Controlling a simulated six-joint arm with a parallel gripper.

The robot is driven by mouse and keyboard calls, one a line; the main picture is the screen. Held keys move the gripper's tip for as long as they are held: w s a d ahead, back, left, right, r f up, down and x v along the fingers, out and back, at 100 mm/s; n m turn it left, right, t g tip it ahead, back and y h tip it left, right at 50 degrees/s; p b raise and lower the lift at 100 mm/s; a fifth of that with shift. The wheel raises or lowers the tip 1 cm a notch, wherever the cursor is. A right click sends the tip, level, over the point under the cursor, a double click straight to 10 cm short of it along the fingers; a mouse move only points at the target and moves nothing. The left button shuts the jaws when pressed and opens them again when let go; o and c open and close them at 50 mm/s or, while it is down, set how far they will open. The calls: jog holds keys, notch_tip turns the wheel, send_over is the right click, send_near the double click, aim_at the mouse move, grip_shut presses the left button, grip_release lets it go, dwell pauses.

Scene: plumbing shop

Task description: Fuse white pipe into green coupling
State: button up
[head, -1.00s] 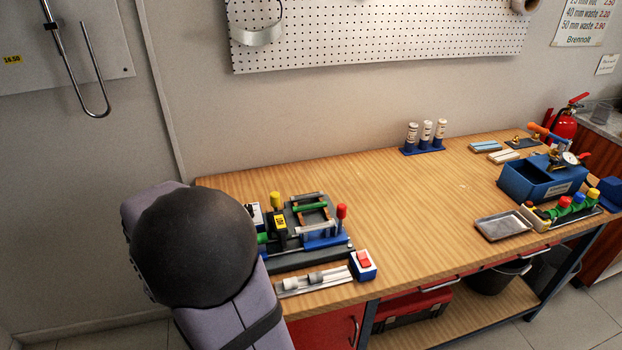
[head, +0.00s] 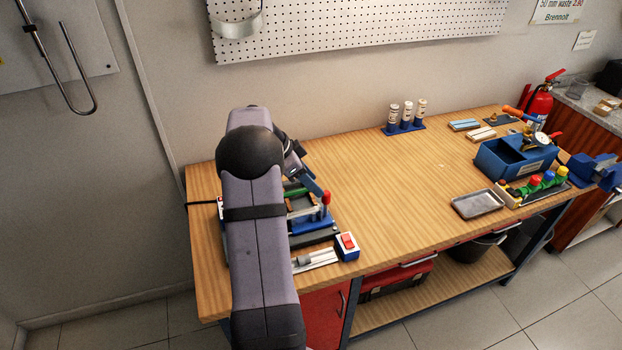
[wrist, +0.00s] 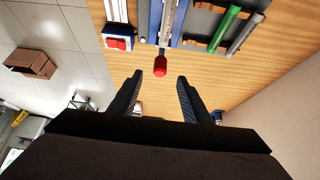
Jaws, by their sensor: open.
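My gripper (wrist: 158,88) is open and empty in the wrist view, with its two fingers either side of clear space just short of a red knob (wrist: 160,66). In the head view the knob (head: 326,198) stands at the right of the jig, close to my gripper (head: 319,203). A pale bar (wrist: 168,22) lies along the blue block behind the knob; I cannot tell whether it is the white pipe. A green bar (wrist: 222,30) lies beside a grey rod (wrist: 246,34); I cannot tell whether it is the green coupling. My arm hides the jig's left part.
A box with a red switch (head: 347,246) stands at the bench's front edge, beside a pale tray with fittings (head: 314,261). A metal tray (head: 478,204) and a blue box (head: 507,162) stand to the right. The bench's middle (head: 410,165) is clear.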

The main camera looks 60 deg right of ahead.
aim_at(326, 196)
jog(key=shift+b+x, duration=1.1)
jog(key=shift+x, duration=3.4)
jog(key=shift+a, duration=0.1)
jog(key=shift+w, duration=0.1)
jog(key=c, duration=0.9)
